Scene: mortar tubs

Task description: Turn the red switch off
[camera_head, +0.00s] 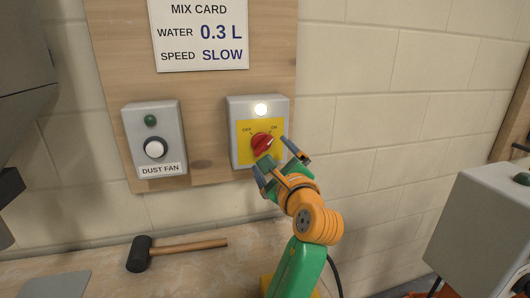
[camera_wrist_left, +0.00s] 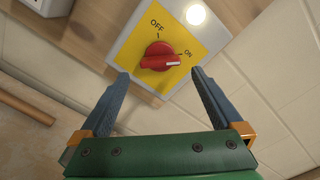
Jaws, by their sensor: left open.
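The red switch (camera_head: 262,144) is a rotary knob on a yellow plate (camera_head: 243,155) marked OFF and ON, on a grey box on the wooden board. Its white pointer mark is turned toward ON, and the lamp (camera_head: 261,109) above is lit. The knob also shows in the left wrist view (camera_wrist_left: 156,56). My left gripper (camera_head: 277,161) is open just in front of the knob, its fingers apart and empty. In the left wrist view its fingertips (camera_wrist_left: 160,75) stand on either side below the knob, apparently not touching it. My right gripper is not in view.
A dust fan box (camera_head: 155,118) with a white button is left of the switch box. The mix card (camera_head: 199,35) hangs above. A mallet (camera_head: 175,250) lies on the bench below. A grey box (camera_head: 470,225) stands at right. Bare wall lies right of the board.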

